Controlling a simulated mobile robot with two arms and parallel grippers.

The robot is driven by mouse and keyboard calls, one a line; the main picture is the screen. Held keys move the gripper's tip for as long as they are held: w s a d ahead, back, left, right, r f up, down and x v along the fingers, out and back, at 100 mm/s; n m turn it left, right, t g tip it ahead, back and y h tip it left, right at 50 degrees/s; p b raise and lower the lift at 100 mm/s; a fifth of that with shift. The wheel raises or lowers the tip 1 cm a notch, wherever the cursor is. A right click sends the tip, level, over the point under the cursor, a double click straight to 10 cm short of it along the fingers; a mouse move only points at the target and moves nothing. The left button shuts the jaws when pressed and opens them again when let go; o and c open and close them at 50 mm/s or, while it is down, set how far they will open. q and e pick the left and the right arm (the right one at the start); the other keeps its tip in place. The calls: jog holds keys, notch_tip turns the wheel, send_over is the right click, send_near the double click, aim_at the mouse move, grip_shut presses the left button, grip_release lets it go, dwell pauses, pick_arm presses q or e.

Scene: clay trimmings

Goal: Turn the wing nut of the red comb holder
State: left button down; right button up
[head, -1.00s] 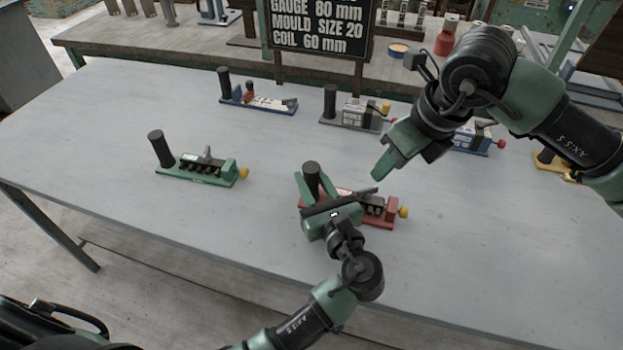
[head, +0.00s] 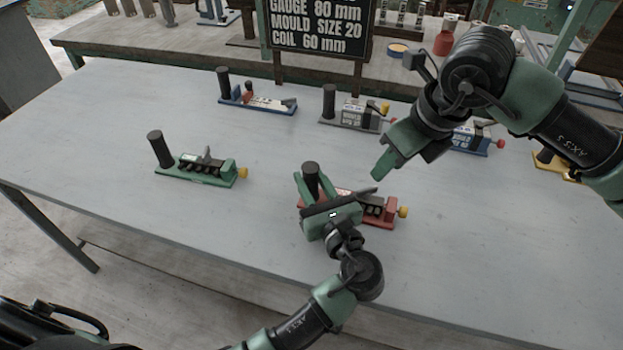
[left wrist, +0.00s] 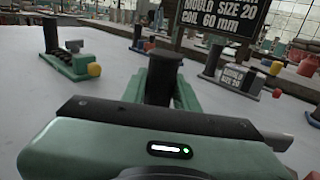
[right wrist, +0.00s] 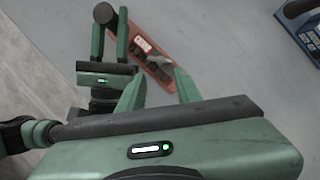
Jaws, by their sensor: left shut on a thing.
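The red comb holder (head: 382,217) lies on the table with a black upright post (head: 311,169) at its left end. My left gripper (head: 312,184) is shut on that post; the left wrist view shows the post (left wrist: 160,82) between its fingers. The holder has a grey winged piece (head: 367,191) on top and a yellow knob (head: 403,212) at its right end. My right gripper (head: 382,167) is open and empty, above the holder. In the right wrist view the grey piece (right wrist: 154,48) is ahead of its two spread fingers (right wrist: 158,88). My left gripper hides part of the holder in the head view.
A green holder (head: 196,178) stands to the left. A blue holder (head: 258,103) and a grey holder (head: 349,123) stand behind. Another blue holder (head: 478,145) is partly behind my right arm. The sign (head: 320,30) stands at the back. The table front is clear.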

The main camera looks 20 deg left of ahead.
aim_at(367, 189)
jog(key=w+a+r+n+g+h, duration=0.2)
jog(key=a+r+n+h, duration=0.15)
jog(key=n, duration=1.05)
jog(key=shift+n, duration=0.3)
notch_tip(367, 189, down, 12)
jog(key=shift+w+f, duration=0.15)
jog(key=shift+f, duration=0.1)
grip_shut()
